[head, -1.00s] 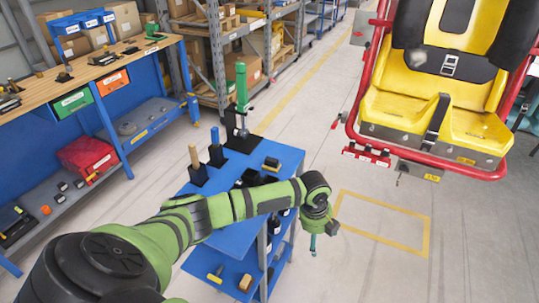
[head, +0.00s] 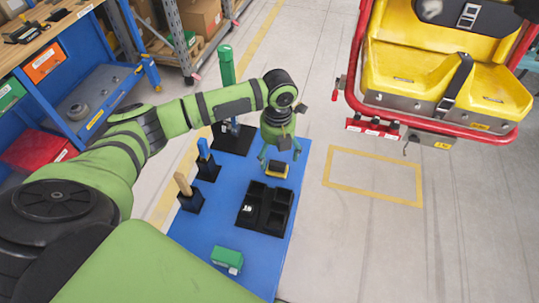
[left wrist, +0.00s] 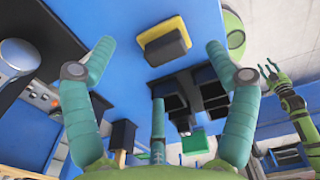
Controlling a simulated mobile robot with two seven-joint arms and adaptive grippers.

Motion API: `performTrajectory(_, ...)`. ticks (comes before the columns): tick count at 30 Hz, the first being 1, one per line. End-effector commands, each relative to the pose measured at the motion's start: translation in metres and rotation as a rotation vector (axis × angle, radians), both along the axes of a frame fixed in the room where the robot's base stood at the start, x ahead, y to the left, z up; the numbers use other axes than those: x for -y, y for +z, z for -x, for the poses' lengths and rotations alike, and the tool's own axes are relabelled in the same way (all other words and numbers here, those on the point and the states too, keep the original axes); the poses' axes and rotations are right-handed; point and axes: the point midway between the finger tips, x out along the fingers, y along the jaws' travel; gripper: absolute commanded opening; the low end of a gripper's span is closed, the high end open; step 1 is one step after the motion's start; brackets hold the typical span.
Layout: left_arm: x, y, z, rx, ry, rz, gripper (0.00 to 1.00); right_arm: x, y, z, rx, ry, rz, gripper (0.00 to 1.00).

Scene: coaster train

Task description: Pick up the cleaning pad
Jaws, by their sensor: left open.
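The cleaning pad (head: 277,169), a yellow pad with a black block on top, lies on the blue cart top (head: 205,230) near its far right edge. It also shows in the left wrist view (left wrist: 165,43), beyond and between the spread fingers. My left gripper (head: 280,154) points down just above the pad, open and empty, with its fingers apart from it. Its three teal fingers show in the left wrist view (left wrist: 158,62). A small green gripper (left wrist: 271,71), apparently my right one, shows at the right of the left wrist view, too small to tell its opening.
A black compartment tray (head: 246,218) sits beside the pad. Wooden-topped (head: 184,187) and blue-topped (head: 205,160) upright tools, a tall green tool (head: 226,66) and a green box (head: 227,258) stand around it. A red-framed yellow seat (head: 440,70) is at right.

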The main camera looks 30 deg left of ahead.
Motion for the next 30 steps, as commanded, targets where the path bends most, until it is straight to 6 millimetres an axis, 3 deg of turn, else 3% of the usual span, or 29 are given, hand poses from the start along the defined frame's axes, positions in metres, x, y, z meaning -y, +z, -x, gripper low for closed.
performTrajectory(9,-0.002,-0.042,0.001,-0.002,0.002,0.000,0.86,0.031,0.022,0.021,-0.035,-0.004,0.041,0.40)
performTrajectory(14,-0.002,-0.056,0.000,0.001,0.001,-0.001,0.86,0.023,0.023,0.016,-0.026,-0.005,0.031,0.40)
performTrajectory(20,-0.002,-0.057,0.000,0.002,0.000,-0.001,0.86,0.004,0.023,0.002,-0.001,-0.004,0.005,0.40)
performTrajectory(25,-0.002,-0.056,0.000,0.002,0.000,-0.001,0.22,0.005,0.023,0.002,-0.001,-0.002,0.006,0.40)
performTrajectory(26,-0.002,-0.056,0.000,0.002,0.000,-0.001,0.18,0.005,0.023,0.002,-0.002,-0.002,0.006,0.40)
performTrajectory(30,-0.002,-0.056,0.000,0.002,0.001,-0.002,0.18,0.008,0.023,0.003,-0.005,0.000,0.011,0.40)
